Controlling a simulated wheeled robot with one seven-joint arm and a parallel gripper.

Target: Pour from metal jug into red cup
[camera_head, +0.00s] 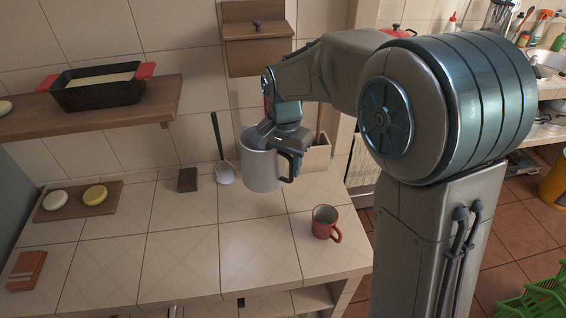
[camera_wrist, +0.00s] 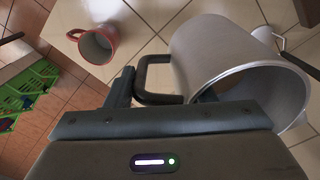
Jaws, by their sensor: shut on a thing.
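The metal jug (camera_head: 260,172) is a large pale-grey vessel with a dark handle, roughly upright over the back middle of the counter. My gripper (camera_head: 281,143) is shut on it at the rim and handle side. I cannot tell whether its base touches the tiles. In the wrist view the jug (camera_wrist: 207,45) shows its wide mouth and the handle by my gripper (camera_wrist: 165,98); no contents can be made out. The red cup (camera_head: 322,226) stands upright near the counter's front right edge, apart from the jug, and the wrist view also shows the cup (camera_wrist: 100,45).
A ladle (camera_head: 224,174) and a small brown block (camera_head: 187,180) are left of the jug. A beige holder (camera_head: 316,155) stands behind it at right. A board (camera_head: 60,210) with two round items lies far left. The counter's front middle (camera_head: 190,250) is clear.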

